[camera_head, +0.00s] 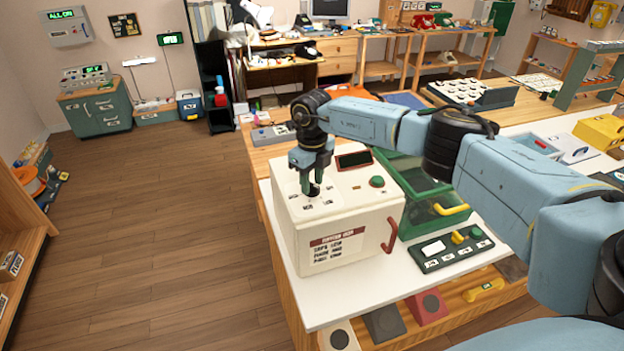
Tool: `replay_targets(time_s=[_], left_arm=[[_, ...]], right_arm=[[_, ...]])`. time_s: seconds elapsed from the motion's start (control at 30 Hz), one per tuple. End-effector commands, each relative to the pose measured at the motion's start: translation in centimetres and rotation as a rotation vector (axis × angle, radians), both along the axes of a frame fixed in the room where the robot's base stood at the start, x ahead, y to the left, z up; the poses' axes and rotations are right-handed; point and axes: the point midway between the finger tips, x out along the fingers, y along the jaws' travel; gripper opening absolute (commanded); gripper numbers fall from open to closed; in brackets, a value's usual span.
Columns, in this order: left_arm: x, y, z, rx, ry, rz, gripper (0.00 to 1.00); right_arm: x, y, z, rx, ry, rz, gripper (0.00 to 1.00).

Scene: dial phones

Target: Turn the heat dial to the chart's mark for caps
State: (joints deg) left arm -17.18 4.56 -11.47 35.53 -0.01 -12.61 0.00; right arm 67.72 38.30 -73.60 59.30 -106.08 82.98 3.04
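A white box-shaped machine (290,225) with a red door handle stands on the white counter at the centre. A dark round dial (314,190) sits on its top face, with small labels around it, and is partly hidden by my gripper. My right gripper (311,182) points down at the dial, its fingertips at or beside it. I cannot tell whether they touch or clamp the dial, nor where the dial points. A chart (338,246) with a dark red heading is on the box's front. Its lines are too small to read surely. My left gripper is not in view.
A green button (377,181) and a dark display (354,160) are also on the box's top.

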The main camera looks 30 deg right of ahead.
Motion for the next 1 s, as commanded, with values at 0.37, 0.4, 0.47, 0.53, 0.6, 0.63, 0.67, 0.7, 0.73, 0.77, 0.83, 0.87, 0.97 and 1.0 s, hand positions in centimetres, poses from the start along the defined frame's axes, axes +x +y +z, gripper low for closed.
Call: replay_targets(time_s=[0.37,0.4,0.47,0.53,0.6,0.63,0.67,0.7,0.73,0.77,0.83,0.87,0.97,1.0], left_arm=[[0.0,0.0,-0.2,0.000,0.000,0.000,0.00],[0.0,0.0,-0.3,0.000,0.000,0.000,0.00],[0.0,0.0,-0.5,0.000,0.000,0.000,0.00],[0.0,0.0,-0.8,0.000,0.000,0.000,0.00],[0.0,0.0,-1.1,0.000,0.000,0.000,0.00],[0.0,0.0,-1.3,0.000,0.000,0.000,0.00],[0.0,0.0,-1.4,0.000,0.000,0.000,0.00],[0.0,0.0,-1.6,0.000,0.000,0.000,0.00],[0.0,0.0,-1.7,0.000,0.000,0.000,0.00],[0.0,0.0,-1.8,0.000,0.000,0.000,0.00],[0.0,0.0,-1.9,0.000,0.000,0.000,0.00],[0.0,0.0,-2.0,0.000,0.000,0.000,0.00],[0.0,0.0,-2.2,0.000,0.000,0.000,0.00],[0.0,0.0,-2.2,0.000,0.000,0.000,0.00]], right_arm=[[0.1,0.0,1.1,0.002,-0.003,0.001,0.35],[0.1,0.0,1.7,0.002,-0.004,0.001,0.35],[0.0,0.0,2.8,0.001,-0.004,0.000,0.35],[0.1,0.0,4.3,0.001,-0.005,0.001,0.35],[0.1,0.0,6.0,0.001,-0.006,0.001,0.35],[0.1,0.0,6.7,0.000,-0.005,0.000,0.35],[0.1,0.0,7.4,0.001,-0.005,0.000,0.35],[0.0,0.0,8.2,0.001,-0.004,0.000,0.35],[0.1,0.0,8.9,0.000,-0.004,0.000,0.35],[0.0,0.0,9.4,0.000,-0.004,0.000,0.35],[0.0,0.0,10.7,0.000,-0.003,0.000,0.35],[0.0,0.0,11.2,0.000,-0.003,0.000,0.35],[0.0,0.0,12.4,0.001,-0.002,0.000,0.35],[0.0,0.0,12.7,0.001,-0.001,0.000,0.35]])
